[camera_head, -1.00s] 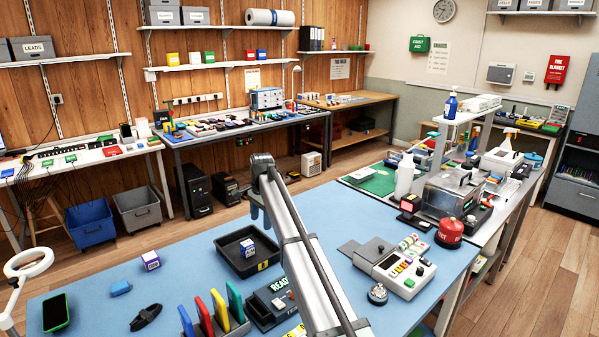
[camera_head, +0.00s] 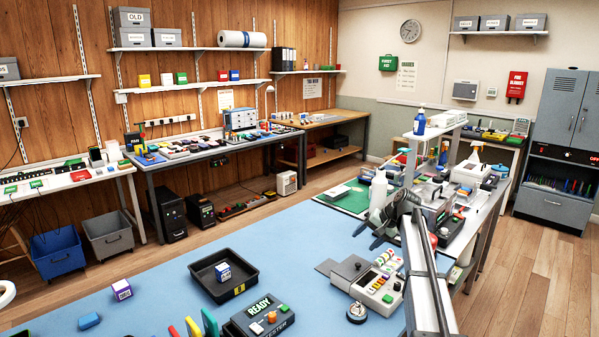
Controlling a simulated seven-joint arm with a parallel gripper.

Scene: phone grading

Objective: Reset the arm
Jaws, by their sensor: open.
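My arm rises from the bottom right of the head view, over the right part of the blue bench (camera_head: 300,250). My gripper (camera_head: 366,237) is at its far end, in the air near the bench's back right edge. Its dark fingers point left and are apart, with nothing seen between them. A grey grading device (camera_head: 375,285) with coloured buttons lies left of my arm, apart from it.
A black tray (camera_head: 205,283) holding a small blue-and-white box (camera_head: 222,271) is on the bench. A READY tester (camera_head: 262,318) stands in front. A white bottle (camera_head: 378,192) and shelf stand (camera_head: 437,124) are close behind my gripper. The bench's middle is clear.

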